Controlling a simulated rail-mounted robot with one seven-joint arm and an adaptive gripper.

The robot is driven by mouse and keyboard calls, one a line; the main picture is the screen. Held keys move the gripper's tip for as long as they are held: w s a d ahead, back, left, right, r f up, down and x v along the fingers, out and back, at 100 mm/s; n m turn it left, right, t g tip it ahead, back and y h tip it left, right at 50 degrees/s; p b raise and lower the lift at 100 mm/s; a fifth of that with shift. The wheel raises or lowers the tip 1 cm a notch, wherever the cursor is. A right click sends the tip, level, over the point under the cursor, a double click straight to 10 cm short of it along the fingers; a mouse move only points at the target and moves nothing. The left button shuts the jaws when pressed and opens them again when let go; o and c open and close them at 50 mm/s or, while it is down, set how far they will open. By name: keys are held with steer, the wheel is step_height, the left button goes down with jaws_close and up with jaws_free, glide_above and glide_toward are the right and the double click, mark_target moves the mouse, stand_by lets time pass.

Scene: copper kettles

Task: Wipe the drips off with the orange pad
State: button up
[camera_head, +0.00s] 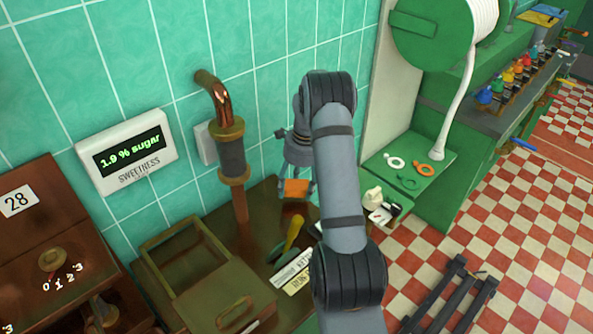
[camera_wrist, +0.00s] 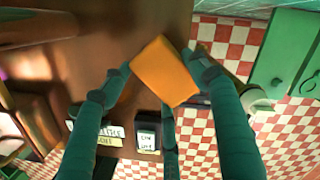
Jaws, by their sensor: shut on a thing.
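The orange pad (camera_head: 296,189) is in my gripper (camera_head: 297,183), which points down over the back of the brown worktop (camera_head: 265,208), near the green tiled wall. In the wrist view the pad (camera_wrist: 165,75) sits between the fingers of my gripper (camera_wrist: 157,70), tilted, with its broad face showing. The pad looks to be above the worktop; I cannot tell whether it touches it. I cannot make out any drips in either view. My arm hides part of the worktop's right side in the head view.
A copper pipe (camera_head: 233,150) stands left of my gripper. A yellow-handled tool (camera_head: 293,236) and label plates (camera_head: 294,273) lie in front. A brass-coloured open frame (camera_head: 172,236) is at the left. A wall display (camera_head: 127,152) reads 1.9 % sugar. A green machine (camera_head: 440,120) stands right.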

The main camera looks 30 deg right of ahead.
steer(key=shift+w+d+r+p, duration=0.1)
steer(key=shift+r+p, duration=1.25)
steer(key=shift+r, duration=0.95)
